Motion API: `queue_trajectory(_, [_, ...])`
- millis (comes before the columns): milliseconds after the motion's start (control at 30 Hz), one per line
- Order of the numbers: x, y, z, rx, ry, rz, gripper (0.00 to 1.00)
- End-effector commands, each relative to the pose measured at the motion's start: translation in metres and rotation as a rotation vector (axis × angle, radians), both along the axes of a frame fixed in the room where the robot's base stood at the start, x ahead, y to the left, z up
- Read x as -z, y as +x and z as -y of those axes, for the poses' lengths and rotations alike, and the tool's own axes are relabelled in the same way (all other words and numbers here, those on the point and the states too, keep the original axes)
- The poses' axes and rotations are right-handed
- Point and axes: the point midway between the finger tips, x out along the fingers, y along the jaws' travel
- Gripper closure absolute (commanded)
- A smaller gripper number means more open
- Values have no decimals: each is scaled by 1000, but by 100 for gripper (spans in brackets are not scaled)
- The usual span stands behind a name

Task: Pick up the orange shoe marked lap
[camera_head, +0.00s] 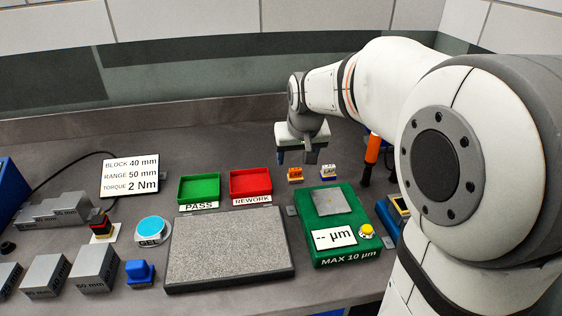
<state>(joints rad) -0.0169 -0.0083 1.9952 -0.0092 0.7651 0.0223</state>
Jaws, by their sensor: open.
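The orange shoe marked LAP (295,174) sits on the grey bench near the middle, just right of the red tray. The exact height over the bench is hard to judge.
A green PASS tray (199,176) and red REWORK tray (250,171) stand left. A green gauge block (342,257) lies in front, a grey granite plate (230,272) front left. An orange-handled tool (371,153) stands upright at right.

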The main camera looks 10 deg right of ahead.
Motion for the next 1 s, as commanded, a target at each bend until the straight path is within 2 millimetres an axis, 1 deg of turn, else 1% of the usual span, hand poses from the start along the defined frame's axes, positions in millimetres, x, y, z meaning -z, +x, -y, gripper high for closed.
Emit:
queue_trajectory(33, [5, 5, 0, 0, 0, 1, 38])
queue_trajectory(100, [9, 8, 0, 0, 0, 3, 38])
queue_trajectory(367, [36, 18, 2, 1, 0, 0, 38])
queue_trajectory(500, [56, 26, 6, 2, 0, -1, 38])
queue_trajectory(600, [68, 31, 6, 1, 0, 0, 38])
queue_trajectory(700, [73, 33, 6, 0, 0, 3, 38])
queue_trajectory(933, [74, 34, 6, 0, 0, 3, 38])
queue_trajectory(1000, [74, 34, 6, 0, 0, 3, 44])
